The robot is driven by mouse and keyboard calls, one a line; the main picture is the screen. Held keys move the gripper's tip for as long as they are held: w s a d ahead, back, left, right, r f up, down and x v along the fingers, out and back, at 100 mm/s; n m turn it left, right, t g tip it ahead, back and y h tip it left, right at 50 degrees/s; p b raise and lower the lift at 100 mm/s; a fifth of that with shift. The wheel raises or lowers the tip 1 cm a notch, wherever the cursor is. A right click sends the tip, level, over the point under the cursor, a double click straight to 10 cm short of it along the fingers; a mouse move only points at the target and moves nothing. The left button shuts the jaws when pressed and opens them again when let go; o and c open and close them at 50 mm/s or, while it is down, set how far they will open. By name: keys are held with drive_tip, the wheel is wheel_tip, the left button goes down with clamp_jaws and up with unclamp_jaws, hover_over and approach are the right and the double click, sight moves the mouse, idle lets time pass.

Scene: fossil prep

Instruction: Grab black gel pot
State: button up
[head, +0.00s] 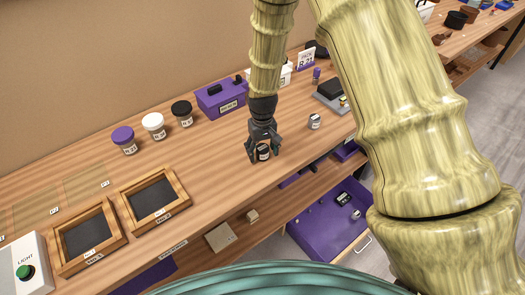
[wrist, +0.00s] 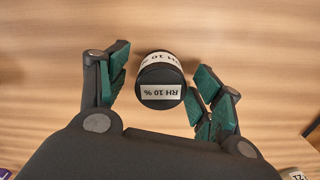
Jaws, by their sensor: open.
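The black gel pot (wrist: 160,70) stands on the wooden bench between the open fingers of my gripper (wrist: 162,88). Its label reads "RH 10 %", upside down in the wrist view. A gap shows on its left, and the right finger pads are close to it; I cannot tell whether they touch. In the head view my gripper (head: 263,152) points down over the bench near its front edge, and the pot (head: 263,154) shows dark with a pale label between the fingers, partly hidden by them.
A small white-labelled jar (head: 314,122) stands to the right. Purple-lidded (head: 124,139), white-lidded (head: 153,125) and black-lidded (head: 182,113) jars stand behind left, beside a purple box (head: 222,97). Two framed trays (head: 155,195) lie left. An open purple drawer (head: 330,222) is below the front edge.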

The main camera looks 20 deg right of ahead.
drive_tip(key=c, duration=1.1)
drive_tip(key=shift+c, duration=0.2)
